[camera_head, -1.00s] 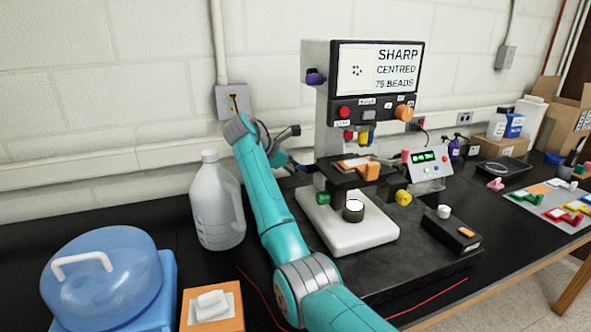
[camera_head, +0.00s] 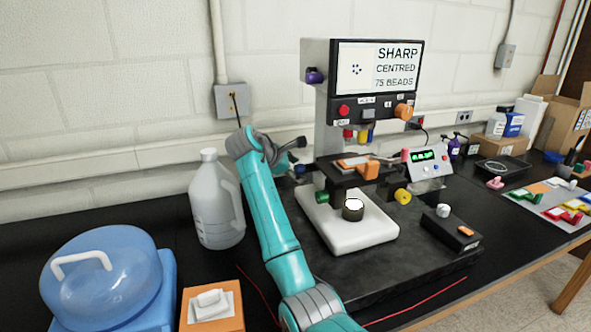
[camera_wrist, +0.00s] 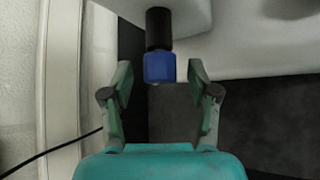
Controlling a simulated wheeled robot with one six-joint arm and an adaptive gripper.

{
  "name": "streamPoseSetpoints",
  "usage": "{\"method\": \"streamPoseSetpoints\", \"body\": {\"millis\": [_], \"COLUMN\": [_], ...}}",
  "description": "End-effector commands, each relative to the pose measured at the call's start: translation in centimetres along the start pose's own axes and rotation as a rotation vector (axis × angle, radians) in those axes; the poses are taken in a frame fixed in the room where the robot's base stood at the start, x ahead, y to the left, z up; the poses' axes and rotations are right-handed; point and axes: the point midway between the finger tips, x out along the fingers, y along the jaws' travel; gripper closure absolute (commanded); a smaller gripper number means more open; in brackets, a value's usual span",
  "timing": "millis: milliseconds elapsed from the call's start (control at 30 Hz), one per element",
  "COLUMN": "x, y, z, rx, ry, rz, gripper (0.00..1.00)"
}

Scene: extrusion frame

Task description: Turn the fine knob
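In the wrist view a blue knob (camera_wrist: 159,68) on a black shaft sticks out from a white body. My gripper (camera_wrist: 160,76) is open, with one fingertip on each side of the knob and a visible gap to both. No label shows which knob is the fine one. In the head view my gripper (camera_head: 287,150) is left of the microscope (camera_head: 322,115), behind its stage, and a small blue part (camera_head: 299,170) shows just below it. A green knob (camera_head: 322,198) and a yellow knob (camera_head: 402,196) sit by the stage. The screen (camera_head: 378,68) reads "SHARP CENTRED 75 BEADS".
A white jug (camera_head: 216,205) stands close left of my arm. A blue-lidded container (camera_head: 102,265) and an orange box (camera_head: 213,318) are at front left. The wall is close behind my gripper. A control box (camera_head: 428,167) stands right of the microscope.

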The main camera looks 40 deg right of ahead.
Motion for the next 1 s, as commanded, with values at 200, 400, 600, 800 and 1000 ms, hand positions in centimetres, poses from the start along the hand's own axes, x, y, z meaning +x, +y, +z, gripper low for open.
{"method": "streamPoseSetpoints", "body": {"millis": [200, 400, 600, 800, 1000], "x": [-0.1, -2.0, -5.9, -9.5, -11.5], "y": [0.0, 0.1, 0.1, 0.1, 0.0], "z": [0.0, -0.1, -0.1, -0.1, 0.0], "rx": [0.0, 0.001, 0.0, 0.0, 0.0], "ry": [0.0, 0.002, 0.002, 0.002, 0.001], "rz": [0.0, 0.002, 0.003, 0.002, 0.001], "gripper": [0.4, 0.4, 0.4, 0.4, 0.4]}}
